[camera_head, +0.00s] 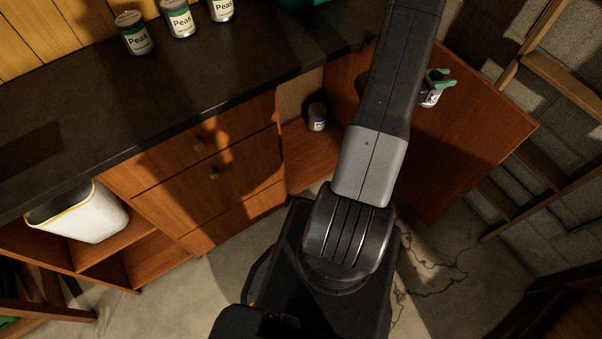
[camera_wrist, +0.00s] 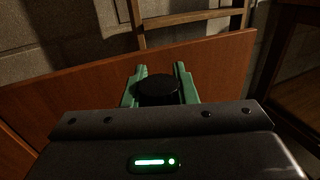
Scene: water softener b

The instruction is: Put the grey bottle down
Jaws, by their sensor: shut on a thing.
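My gripper (camera_head: 440,80) shows in the head view to the right of my arm, in front of the open cabinet door. Its green fingers are shut on a small bottle (camera_head: 430,98) with a pale label. In the wrist view, the two green fingers (camera_wrist: 160,85) stand on either side of the bottle's dark round top (camera_wrist: 158,89). The bottle is held in the air, and most of its body is hidden in the wrist view. I cannot read its label.
An open cabinet door (camera_head: 455,140) stands close behind the gripper. A dark grey can (camera_head: 317,116) sits on the cabinet shelf (camera_head: 308,150). Several pea cans, one at the left (camera_head: 134,33), stand on the dark countertop (camera_head: 190,85). A white bin (camera_head: 85,215) is at lower left. A wooden ladder (camera_head: 560,85) leans at right.

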